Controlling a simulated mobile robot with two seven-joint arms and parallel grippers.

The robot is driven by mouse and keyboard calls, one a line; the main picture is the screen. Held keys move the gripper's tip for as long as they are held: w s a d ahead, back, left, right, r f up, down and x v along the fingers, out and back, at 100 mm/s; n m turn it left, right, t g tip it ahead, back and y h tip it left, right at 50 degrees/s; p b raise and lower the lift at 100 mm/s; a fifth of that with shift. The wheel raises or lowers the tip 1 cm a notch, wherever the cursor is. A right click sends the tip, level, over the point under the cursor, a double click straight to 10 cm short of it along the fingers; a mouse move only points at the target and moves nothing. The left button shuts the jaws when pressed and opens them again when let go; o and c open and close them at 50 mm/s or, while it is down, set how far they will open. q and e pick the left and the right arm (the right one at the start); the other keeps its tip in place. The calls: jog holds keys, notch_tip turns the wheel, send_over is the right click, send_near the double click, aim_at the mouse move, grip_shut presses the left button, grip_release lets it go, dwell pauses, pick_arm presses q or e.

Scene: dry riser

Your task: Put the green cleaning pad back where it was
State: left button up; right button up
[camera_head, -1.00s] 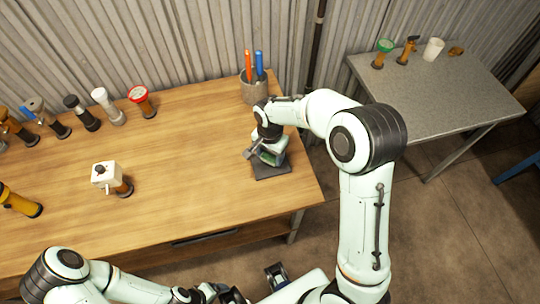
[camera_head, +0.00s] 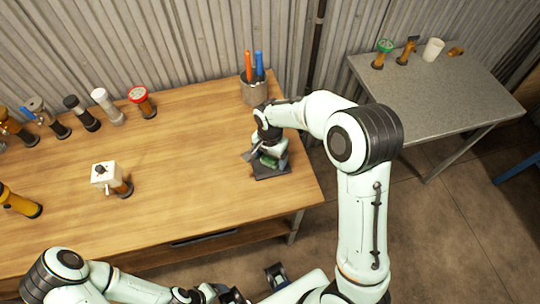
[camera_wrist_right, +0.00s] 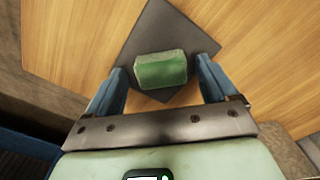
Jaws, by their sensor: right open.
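The green cleaning pad (camera_head: 268,161) lies on a dark square mat (camera_head: 272,172) near the right end of the wooden table. In the right wrist view the pad (camera_wrist_right: 161,70) sits on the dark mat (camera_wrist_right: 160,28), apart from both fingers. My right gripper (camera_head: 262,152) is open and empty just above the pad, its fingers to either side of it in the wrist view. My left gripper (camera_head: 232,295) is low at the bottom edge of the head view, partly cut off, away from the pad; its jaws are unclear.
A cup with orange and blue pens (camera_head: 254,90) stands behind the mat. Several valve-like fittings (camera_head: 105,105) line the table's left back, and a white-topped one (camera_head: 106,177) stands mid-left. A grey side table (camera_head: 435,95) holds small items. The middle of the wooden tabletop (camera_head: 190,165) is clear.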

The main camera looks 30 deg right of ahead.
aim_at(270, 159)
notch_tip(270, 159, up, 12)
jog(key=p, duration=0.1)
jog(key=shift+f, duration=0.1)
dwell(0.6)
